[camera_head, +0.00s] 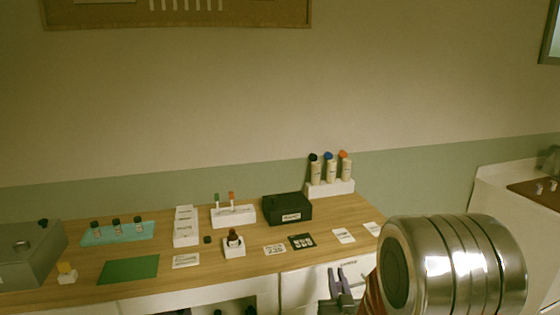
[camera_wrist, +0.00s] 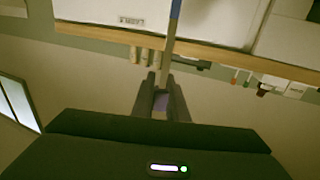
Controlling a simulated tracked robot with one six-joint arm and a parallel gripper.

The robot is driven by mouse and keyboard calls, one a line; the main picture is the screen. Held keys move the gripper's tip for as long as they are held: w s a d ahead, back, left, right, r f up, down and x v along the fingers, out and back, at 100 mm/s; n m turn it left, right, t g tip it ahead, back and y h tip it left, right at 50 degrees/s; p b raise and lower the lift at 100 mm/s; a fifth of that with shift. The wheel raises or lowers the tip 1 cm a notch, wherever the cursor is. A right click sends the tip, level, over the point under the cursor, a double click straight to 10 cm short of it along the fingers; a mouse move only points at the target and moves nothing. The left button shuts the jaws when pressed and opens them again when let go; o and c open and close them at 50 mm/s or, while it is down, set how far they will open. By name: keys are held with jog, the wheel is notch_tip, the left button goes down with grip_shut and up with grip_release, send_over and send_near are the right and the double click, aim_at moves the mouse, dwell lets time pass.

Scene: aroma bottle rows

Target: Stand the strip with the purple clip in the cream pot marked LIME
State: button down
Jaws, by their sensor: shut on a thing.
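My gripper (camera_wrist: 161,82) is shut on a pale strip (camera_wrist: 169,45). The purple clip (camera_wrist: 160,102) shows between the fingers, and the strip runs away from them to a blue end (camera_wrist: 176,10). In the head view my gripper (camera_head: 342,285) is in front of the table's right part, and the strip cannot be made out there. Three cream containers with black, blue and orange tops stand at the back right: left (camera_head: 315,172), middle (camera_head: 330,171), right (camera_head: 345,169). They are well apart from my gripper. I cannot read LIME on any of them.
A white rack (camera_head: 240,217) holds two strips with green and red clips. A black box (camera_head: 288,209) stands between it and the cream containers. A small brown bottle (camera_head: 233,238), cards and a green mat (camera_head: 128,269) lie forward. My arm covers the lower right.

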jog(key=s+f, duration=0.5)
jog(key=f, duration=0.1)
jog(key=shift+f, duration=0.15)
dwell(0.3)
